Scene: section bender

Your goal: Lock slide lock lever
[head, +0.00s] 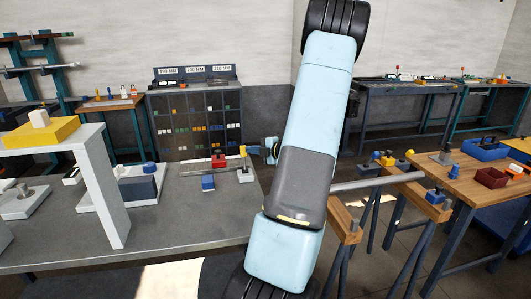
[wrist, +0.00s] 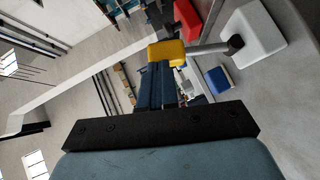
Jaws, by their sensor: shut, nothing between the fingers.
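A lever with a yellow grip (wrist: 167,53) and a grey rod runs to a dark pivot beside a white block (wrist: 266,35) in the wrist view. I take it for the slide lock lever. In the head view the yellow grip (head: 243,149) shows above the white block (head: 245,176) at the bench's right end. My gripper (wrist: 157,72) is shut and empty, its dark fingers pointing at the yellow grip. Whether they touch it I cannot tell. In the head view my gripper (head: 258,150) is right of the lever, partly hidden by my arm.
A red block (head: 218,161) and a blue block (head: 208,184) are close to the lever on the grey bench (head: 190,215). A white frame (head: 112,185) with a yellow plate stands at left. A bar on wooden trestles (head: 345,218) lies right of my arm.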

